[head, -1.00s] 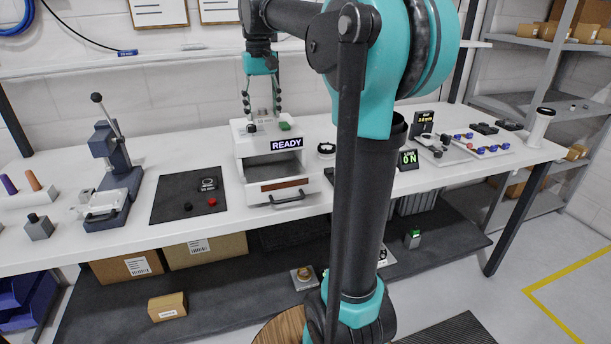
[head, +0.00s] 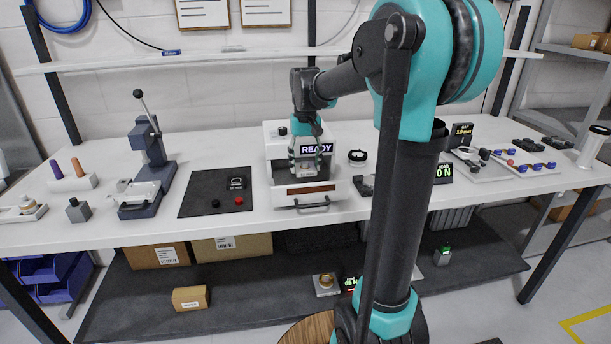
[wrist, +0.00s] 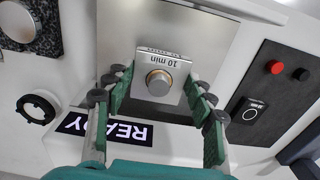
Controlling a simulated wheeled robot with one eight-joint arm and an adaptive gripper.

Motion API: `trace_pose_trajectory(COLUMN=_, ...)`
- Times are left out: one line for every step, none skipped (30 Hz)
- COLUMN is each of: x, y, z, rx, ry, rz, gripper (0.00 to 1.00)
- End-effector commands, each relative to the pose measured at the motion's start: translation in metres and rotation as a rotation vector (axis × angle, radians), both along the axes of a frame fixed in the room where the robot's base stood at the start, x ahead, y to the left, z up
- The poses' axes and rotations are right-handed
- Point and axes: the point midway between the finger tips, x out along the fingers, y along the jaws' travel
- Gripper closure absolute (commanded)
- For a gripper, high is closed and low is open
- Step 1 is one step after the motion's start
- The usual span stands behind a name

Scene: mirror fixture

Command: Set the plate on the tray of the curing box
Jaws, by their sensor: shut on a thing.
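The plate (wrist: 145,58) is a square metal piece with a round brass-coloured knob and a "10 min" label. In the wrist view it sits between the green fingers of my gripper (wrist: 158,92), which are shut on it. In the head view my gripper (head: 307,163) points down in front of the white curing box (head: 278,140), over its tray (head: 340,192). The tray is pulled out at the front and has a dark handle below. The box's READY sign shows in both views. I cannot tell the gap between plate and tray.
A dark mat (head: 205,190) with a red and a black button lies left of the box. A lever press (head: 150,160) stands further left. A round black-and-white part (head: 357,156) sits just right of the box. My arm hides part of the bench there.

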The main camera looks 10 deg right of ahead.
Motion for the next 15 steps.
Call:
trace_pose_trajectory(x=0.0, y=0.0, z=-0.003, rx=0.0, ry=0.0, rz=0.0, gripper=0.79)
trace_pose_trajectory(x=0.0, y=0.0, z=-0.004, rx=0.0, ry=0.0, rz=0.0, gripper=0.79)
trace_pose_trajectory(x=0.0, y=0.0, z=-0.008, rx=0.0, ry=0.0, rz=0.0, gripper=0.79)
trace_pose_trajectory(x=0.0, y=0.0, z=-0.011, rx=0.0, ry=0.0, rz=0.0, gripper=0.79)
trace_pose_trajectory(x=0.0, y=0.0, z=-0.016, rx=0.0, ry=0.0, rz=0.0, gripper=0.79)
trace_pose_trajectory(x=0.0, y=0.0, z=-0.021, rx=0.0, ry=0.0, rz=0.0, gripper=0.79)
trace_pose_trajectory(x=0.0, y=0.0, z=-0.026, rx=0.0, ry=0.0, rz=0.0, gripper=0.79)
trace_pose_trajectory(x=0.0, y=0.0, z=-0.03, rx=0.0, ry=0.0, rz=0.0, gripper=0.79)
trace_pose_trajectory(x=0.0, y=0.0, z=-0.034, rx=0.0, ry=0.0, rz=0.0, gripper=0.79)
trace_pose_trajectory(x=0.0, y=0.0, z=-0.037, rx=0.0, ry=0.0, rz=0.0, gripper=0.79)
trace_pose_trajectory(x=0.0, y=0.0, z=-0.039, rx=0.0, ry=0.0, rz=0.0, gripper=0.79)
trace_pose_trajectory(x=0.0, y=0.0, z=-0.041, rx=0.0, ry=0.0, rz=0.0, gripper=0.79)
trace_pose_trajectory(x=0.0, y=0.0, z=-0.041, rx=0.0, ry=0.0, rz=0.0, gripper=0.79)
trace_pose_trajectory(x=0.0, y=0.0, z=-0.041, rx=0.0, ry=0.0, rz=0.0, gripper=0.79)
trace_pose_trajectory(x=0.0, y=0.0, z=-0.041, rx=0.0, ry=0.0, rz=0.0, gripper=0.79)
